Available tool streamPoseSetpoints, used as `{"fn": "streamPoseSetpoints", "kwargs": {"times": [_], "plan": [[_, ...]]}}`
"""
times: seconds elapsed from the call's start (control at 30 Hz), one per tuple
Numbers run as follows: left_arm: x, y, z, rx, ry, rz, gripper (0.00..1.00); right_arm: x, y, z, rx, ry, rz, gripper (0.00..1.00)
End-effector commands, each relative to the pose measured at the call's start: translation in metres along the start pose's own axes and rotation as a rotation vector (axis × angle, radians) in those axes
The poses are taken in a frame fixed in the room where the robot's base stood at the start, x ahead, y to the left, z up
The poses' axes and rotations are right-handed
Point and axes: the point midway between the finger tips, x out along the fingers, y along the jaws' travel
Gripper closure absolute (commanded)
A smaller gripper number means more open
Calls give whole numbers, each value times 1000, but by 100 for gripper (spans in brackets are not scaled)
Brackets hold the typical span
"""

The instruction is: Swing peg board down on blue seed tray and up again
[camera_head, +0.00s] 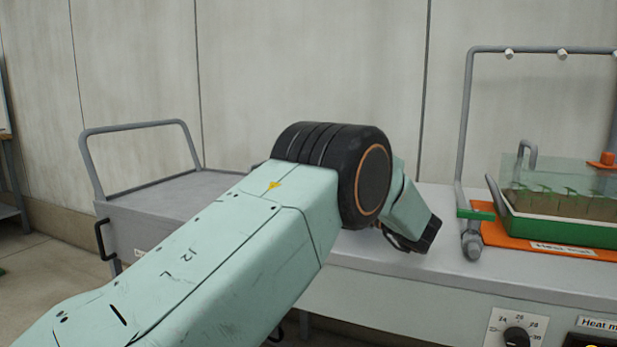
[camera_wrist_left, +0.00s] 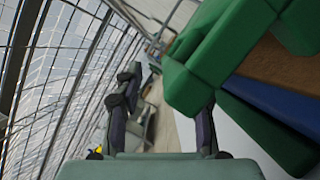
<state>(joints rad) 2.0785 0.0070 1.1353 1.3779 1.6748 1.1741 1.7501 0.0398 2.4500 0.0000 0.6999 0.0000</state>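In the left wrist view my left gripper (camera_wrist_left: 165,90) has its two dark fingers spread apart, with nothing visible between them. A large green blocky part (camera_wrist_left: 225,55) fills the upper right, close beside the right-hand finger; I cannot tell whether they touch. Behind it are a brown surface (camera_wrist_left: 275,68) and a blue strip (camera_wrist_left: 268,103), possibly the blue seed tray, with another green edge below. I cannot tell whether the green part belongs to the peg board. My right gripper shows in neither view.
In the head view a green tray of seedlings (camera_head: 560,232) under a clear cover sits on an orange heat mat (camera_head: 500,238) on the bench at right. A grey pipe frame (camera_head: 467,120) rises beside it. A grey cart (camera_head: 165,215) stands at left.

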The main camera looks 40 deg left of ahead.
Motion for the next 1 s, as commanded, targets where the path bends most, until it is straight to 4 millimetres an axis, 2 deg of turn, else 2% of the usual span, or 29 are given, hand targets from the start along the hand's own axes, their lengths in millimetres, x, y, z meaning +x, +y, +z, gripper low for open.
{"fn": "streamPoseSetpoints", "kwargs": {"times": [0.03,0.1,0.33,1.0], "plan": [[-14,1,3,-3,-9,3,63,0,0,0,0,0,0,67],[-26,0,2,-2,-9,2,63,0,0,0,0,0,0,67],[-52,0,1,-1,-3,1,63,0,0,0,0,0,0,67],[-56,-1,0,1,-1,0,63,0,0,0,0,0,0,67]]}}
